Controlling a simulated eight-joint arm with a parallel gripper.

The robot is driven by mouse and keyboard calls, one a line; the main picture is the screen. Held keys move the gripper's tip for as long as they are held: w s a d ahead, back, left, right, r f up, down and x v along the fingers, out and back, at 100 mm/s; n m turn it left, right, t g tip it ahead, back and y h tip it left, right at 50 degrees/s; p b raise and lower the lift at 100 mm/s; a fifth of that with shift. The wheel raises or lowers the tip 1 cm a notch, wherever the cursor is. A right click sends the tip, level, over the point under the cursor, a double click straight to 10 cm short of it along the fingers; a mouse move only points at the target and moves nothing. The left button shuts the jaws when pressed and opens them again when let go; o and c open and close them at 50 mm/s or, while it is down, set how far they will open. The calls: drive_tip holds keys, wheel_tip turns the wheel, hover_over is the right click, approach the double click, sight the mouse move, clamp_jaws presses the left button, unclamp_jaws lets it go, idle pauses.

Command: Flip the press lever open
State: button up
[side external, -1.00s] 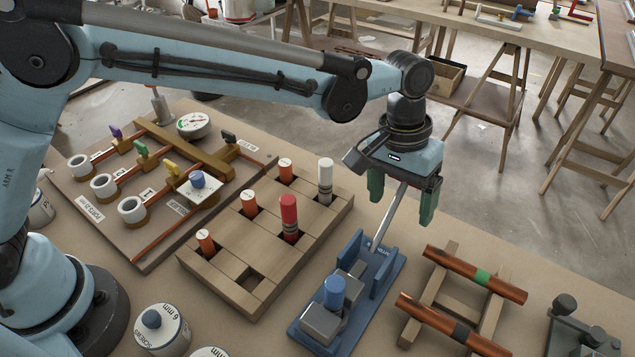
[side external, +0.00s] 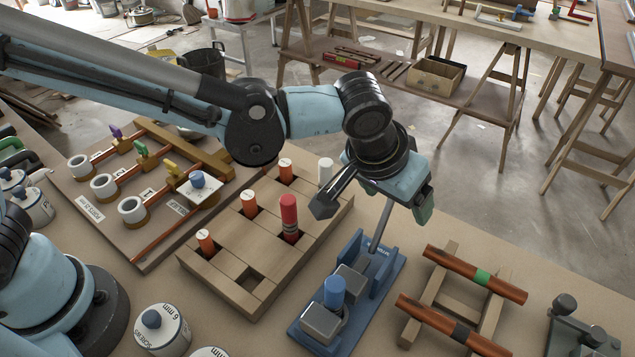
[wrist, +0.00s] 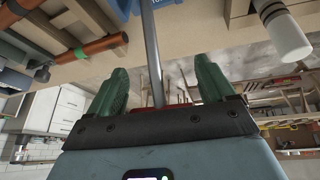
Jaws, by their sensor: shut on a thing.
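The press is a blue frame (side external: 385,277) on the table, with grey blocks and a blue cylinder (side external: 334,291) at its near end. Its lever, a grey rod (side external: 383,222), rises steeply from the far end, tilted a little right. My gripper (side external: 392,206) is above the press, at the lever's upper part. In the wrist view the lever (wrist: 151,40) runs between the green fingers of my gripper (wrist: 163,70), which is shut on it. Only one green finger shows clearly in the side view; the lever's top is hidden by the gripper.
A wooden block rack (side external: 225,270) with orange, red and white cylinders stands left of the press. Copper pipes (side external: 475,274) lie on a wooden stand to the right. A valve board (side external: 150,255) is at the left, with a white canister (side external: 162,335) in front.

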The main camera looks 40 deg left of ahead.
sight(380, 236)
drive_tip(key=s+t, duration=0.1)
drive_tip(key=s+r+t, duration=0.1)
drive_tip(key=t, duration=0.1)
drive_tip(key=shift+s+d, duration=0.15)
drive_tip(key=shift+s+r, duration=0.3)
drive_tip(key=shift+s, duration=1.4)
idle(0.5)
drive_tip(key=o, duration=1.4)
drive_tip(key=shift+c, duration=0.2)
drive_tip(key=v, duration=1.2)
drive_tip(key=shift+r, duration=0.1)
drive_tip(key=shift+c, duration=0.2)
